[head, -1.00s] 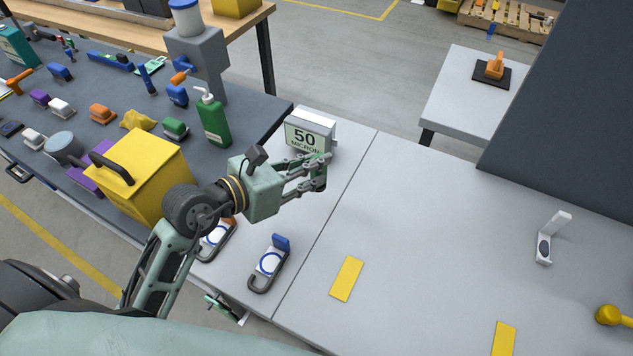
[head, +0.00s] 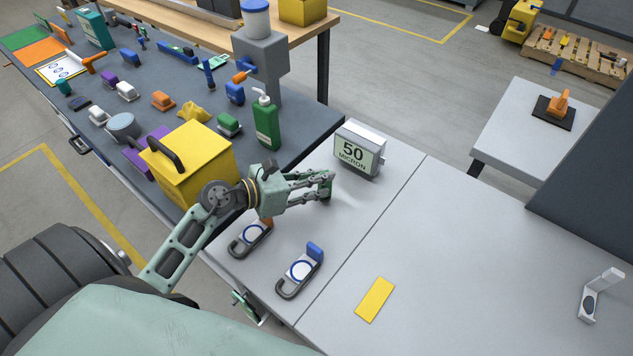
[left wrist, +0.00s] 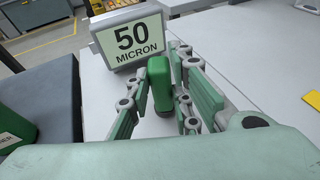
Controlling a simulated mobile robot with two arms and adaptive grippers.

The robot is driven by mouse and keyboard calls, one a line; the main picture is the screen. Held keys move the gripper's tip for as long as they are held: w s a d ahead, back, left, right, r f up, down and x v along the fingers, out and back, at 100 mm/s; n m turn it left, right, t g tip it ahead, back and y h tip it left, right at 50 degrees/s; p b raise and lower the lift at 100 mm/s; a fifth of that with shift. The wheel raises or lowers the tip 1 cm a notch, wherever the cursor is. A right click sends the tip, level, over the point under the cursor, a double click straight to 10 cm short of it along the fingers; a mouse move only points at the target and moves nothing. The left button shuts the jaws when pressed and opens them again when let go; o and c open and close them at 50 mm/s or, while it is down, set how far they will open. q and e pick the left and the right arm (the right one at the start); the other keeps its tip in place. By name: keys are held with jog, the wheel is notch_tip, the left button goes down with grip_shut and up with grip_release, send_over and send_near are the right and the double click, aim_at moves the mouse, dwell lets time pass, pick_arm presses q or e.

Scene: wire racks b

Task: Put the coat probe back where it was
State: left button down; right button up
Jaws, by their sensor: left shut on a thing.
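My left gripper (head: 326,186) is above the grey table, just in front of the "50 MICRON" display. In the left wrist view its fingers (left wrist: 165,95) are closed around a green block-like thing with a dark lower end, which I take to be the coat probe (left wrist: 160,80). It stands upright between the fingers. In the head view the fingers mostly hide it. I cannot tell whether it touches the table. The display (head: 360,150) also shows in the left wrist view (left wrist: 132,38). A small green jointed part, seemingly my right gripper (head: 246,304), shows below the table's front edge.
Two hooked grey holders, one with an orange part (head: 250,238) and one with a blue part (head: 301,270), lie near the front edge. A yellow strip (head: 375,299) lies right of them. A yellow box (head: 190,165) and green bottle (head: 265,122) stand left.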

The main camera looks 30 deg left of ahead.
pick_arm(q)
jog(key=shift+f, duration=0.6)
jog(key=c, duration=2)
grip_release()
jog(key=shift+f, duration=0.15)
jog(key=o, duration=0.4)
pick_arm(e)
jog(key=shift+a+f, duration=0.1)
jog(key=shift+a, duration=0.4)
pick_arm(q)
jog(key=shift+o, duration=0.2)
jog(key=shift+r, duration=0.35)
jog(key=b+v, duration=0.3)
jog(key=v, duration=0.9)
jog(key=shift+f, duration=0.25)
pick_arm(e)
jog(key=f, duration=0.3)
jog(key=shift+w+d, duration=0.1)
jog(key=shift+d, duration=0.25)
